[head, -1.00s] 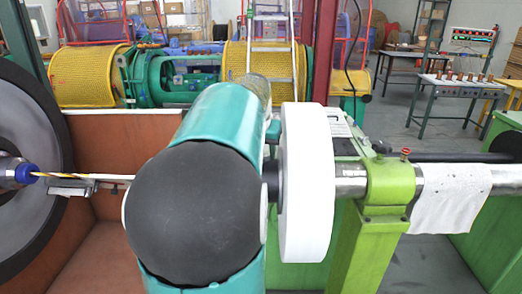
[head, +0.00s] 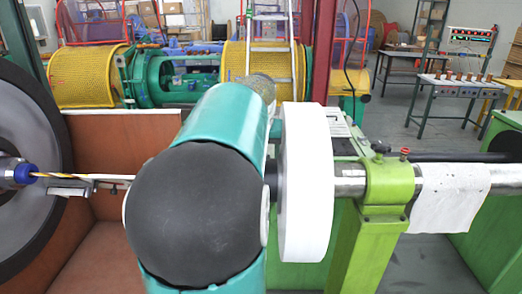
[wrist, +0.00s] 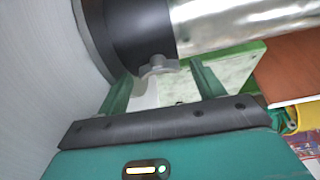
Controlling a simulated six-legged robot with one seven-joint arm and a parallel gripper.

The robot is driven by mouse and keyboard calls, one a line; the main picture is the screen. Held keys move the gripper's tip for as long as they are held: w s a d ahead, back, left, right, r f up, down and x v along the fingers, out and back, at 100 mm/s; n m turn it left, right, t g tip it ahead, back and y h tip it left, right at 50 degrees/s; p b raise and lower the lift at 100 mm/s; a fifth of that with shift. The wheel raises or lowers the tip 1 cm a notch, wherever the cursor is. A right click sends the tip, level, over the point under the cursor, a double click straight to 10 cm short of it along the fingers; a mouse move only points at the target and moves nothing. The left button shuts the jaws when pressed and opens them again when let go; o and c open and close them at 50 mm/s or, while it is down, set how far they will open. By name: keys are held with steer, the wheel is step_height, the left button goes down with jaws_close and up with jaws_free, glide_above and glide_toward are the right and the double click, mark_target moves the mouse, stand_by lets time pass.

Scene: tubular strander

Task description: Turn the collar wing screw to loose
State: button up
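In the wrist view, a grey wing screw (wrist: 158,66) sticks out of the underside of a black collar (wrist: 142,32). The collar sits around a shiny metal shaft (wrist: 235,22), beside a large pale disc. My gripper (wrist: 160,72) is open, with its two green fingers apart. The wing screw shows between the fingertips, with a visible gap on each side; I cannot tell its exact depth between them. In the head view my own arm hides the gripper and the wing screw.
In the head view, a white wheel (head: 307,183) stands right of my arm, next to a green bearing stand (head: 388,182) carrying the shaft. A blue-tipped nozzle with a striped rod (head: 50,176) is at left. A brown panel (head: 120,142) stands behind my arm.

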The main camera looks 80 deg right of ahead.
steer(key=w+v, duration=0.1)
steer(key=v, duration=1.2)
steer(key=shift+s+r, duration=0.4)
steer(key=shift+s, duration=0.1)
steer(key=shift+a, duration=0.1)
steer(key=shift+c, duration=0.2)
